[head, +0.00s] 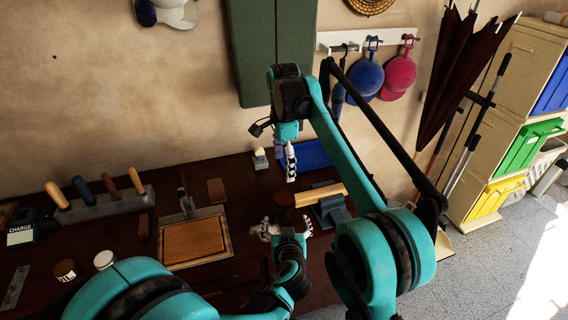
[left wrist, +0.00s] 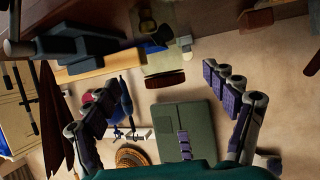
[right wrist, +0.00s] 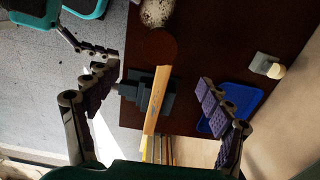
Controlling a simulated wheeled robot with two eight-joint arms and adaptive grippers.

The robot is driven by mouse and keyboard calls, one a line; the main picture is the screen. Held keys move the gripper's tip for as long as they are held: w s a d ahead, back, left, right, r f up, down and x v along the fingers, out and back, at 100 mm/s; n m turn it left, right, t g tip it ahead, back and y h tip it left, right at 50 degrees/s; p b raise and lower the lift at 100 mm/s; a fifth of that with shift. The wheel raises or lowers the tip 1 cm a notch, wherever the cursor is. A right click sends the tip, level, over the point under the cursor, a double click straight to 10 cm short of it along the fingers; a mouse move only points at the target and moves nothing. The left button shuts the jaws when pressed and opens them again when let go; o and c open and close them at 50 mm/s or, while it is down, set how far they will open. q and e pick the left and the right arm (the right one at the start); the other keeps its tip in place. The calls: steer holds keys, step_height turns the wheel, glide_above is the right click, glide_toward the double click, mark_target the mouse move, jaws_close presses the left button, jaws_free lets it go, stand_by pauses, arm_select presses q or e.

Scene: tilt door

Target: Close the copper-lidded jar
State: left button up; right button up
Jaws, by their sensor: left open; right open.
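The jar has a round copper-brown lid (head: 284,200), seen on the dark table in the head view. In the left wrist view its greenish glass body (left wrist: 158,62) shows with the copper lid (left wrist: 165,80) at one end. The lid also shows from above in the right wrist view (right wrist: 157,46). I cannot tell how far the lid is tilted. My left gripper (head: 288,226) is open and empty, low in front of the jar, with its fingers spread toward it. My right gripper (head: 289,160) is open and empty, above the table behind the jar.
A grey clamp-like block (head: 330,210) and a wooden bar (head: 320,194) lie right of the jar. A blue tray (head: 312,154) is behind. A framed wooden board (head: 195,238) lies to the left. A speckled round thing (right wrist: 157,12) sits beside the lid.

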arm_select(q)
steer(key=shift+v, duration=2.25)
